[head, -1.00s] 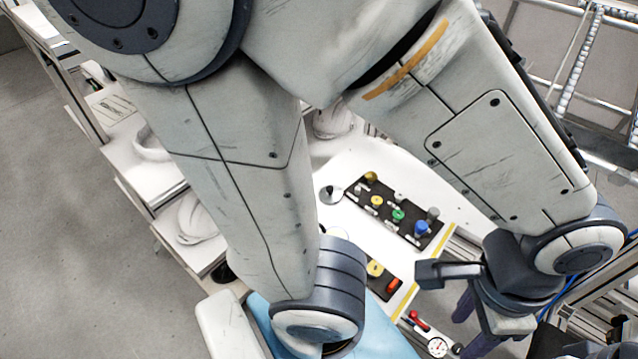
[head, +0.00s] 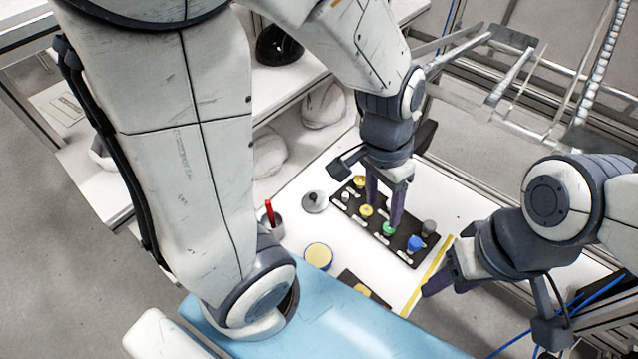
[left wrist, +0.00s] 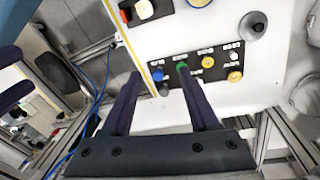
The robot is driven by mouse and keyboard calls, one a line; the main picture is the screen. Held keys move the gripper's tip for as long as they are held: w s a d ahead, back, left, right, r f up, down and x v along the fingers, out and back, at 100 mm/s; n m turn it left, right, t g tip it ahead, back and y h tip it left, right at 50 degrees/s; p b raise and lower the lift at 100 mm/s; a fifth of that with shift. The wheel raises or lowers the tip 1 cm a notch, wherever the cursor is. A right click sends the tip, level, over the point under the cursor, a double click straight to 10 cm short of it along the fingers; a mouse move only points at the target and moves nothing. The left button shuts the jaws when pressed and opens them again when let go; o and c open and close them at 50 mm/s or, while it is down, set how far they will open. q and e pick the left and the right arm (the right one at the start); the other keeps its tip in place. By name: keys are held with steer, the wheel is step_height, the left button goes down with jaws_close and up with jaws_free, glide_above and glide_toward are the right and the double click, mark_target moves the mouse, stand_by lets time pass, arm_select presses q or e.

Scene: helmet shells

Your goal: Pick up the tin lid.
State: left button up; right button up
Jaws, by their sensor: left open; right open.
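The tin lid (head: 315,201) seems to be the grey round disc with a dark knob, flat on the white table left of a black tray. It also shows at the top right of the left wrist view (left wrist: 253,26). My left gripper (head: 385,208) is open and empty, fingers pointing down over the black tray, to the right of the lid. In the left wrist view its two fingers (left wrist: 160,80) stand apart, with the lid outside them. My right gripper (head: 443,279) is open and empty by the table's right edge, well away from the lid.
The black tray (head: 376,224) holds several coloured knobbed pieces. A yellow-topped round tin (head: 318,256) and a cup with a red stick (head: 276,225) stand near the lid. A blue surface (head: 350,335) lies in front. White shells and a black helmet (head: 278,46) sit on shelves behind.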

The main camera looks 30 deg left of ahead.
arm_select(q)
steer(key=w+a+f+n, duration=0.2)
steer(key=w+a+f, duration=0.4)
steer(key=a, duration=0.3)
steer(key=n+t+b, duration=0.1)
steer(key=n, duration=0.2)
glide_toward(313, 195)
steer(key=f, duration=0.1)
steer(key=f+b, duration=0.1)
steer(key=f, duration=0.1)
steer(key=shift+s+f, duration=0.15)
steer(key=shift+s, duration=0.15)
steer(key=shift+w+d+f, duration=0.15)
steer(key=shift+f, duration=0.7)
steer(key=f, duration=0.3)
steer(key=w+d+f+b, duration=0.1)
steer(key=shift+f, duration=0.2)
steer(key=shift+r, duration=0.1)
jaws_close()
